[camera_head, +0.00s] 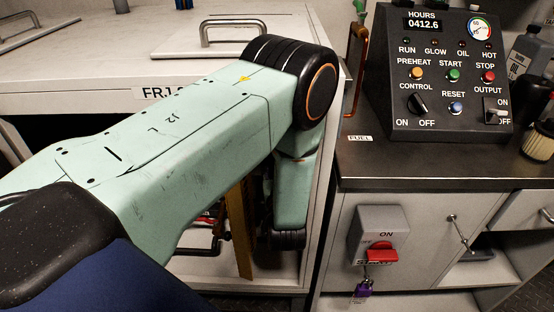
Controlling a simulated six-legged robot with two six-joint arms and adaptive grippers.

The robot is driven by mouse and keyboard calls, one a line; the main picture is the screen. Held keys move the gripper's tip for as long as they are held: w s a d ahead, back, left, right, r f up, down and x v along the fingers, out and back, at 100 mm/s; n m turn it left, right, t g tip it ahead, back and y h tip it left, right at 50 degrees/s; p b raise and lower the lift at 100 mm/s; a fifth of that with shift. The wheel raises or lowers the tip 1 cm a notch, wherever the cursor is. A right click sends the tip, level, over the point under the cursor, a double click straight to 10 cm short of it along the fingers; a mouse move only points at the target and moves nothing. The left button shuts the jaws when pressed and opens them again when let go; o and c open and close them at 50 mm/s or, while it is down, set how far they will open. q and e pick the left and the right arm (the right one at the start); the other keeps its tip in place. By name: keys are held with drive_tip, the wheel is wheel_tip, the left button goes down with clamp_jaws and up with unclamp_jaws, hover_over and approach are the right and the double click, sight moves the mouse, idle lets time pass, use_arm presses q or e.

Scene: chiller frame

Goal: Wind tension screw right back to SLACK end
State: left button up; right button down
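My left arm (170,150) comes in from the left, bends at a black joint (290,82) and drops into the open bay under the white chest. Its lower link (293,190) ends at a dark joint (288,239) in the bay; no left gripper fingers show. My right gripper is out of view. A dark bent bar (207,249) and an upright yellow-brown strip (238,232) stand in the bay, partly behind my arm. I cannot pick out the tension screw or a SLACK mark; my arm covers much of the bay.
The white chest (140,62) has metal lid handles. Right of the bay, a cabinet with a dark counter (440,166) carries a control panel (445,70). A red rotary switch (381,252) with a purple padlock (362,291) is on its front. A T-handle (460,232) sticks out.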

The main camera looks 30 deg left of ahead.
use_arm(q)
drive_tip(key=shift+n, duration=0.8)
drive_tip(key=o, duration=1.2)
drive_tip(key=shift+v, duration=3.75)
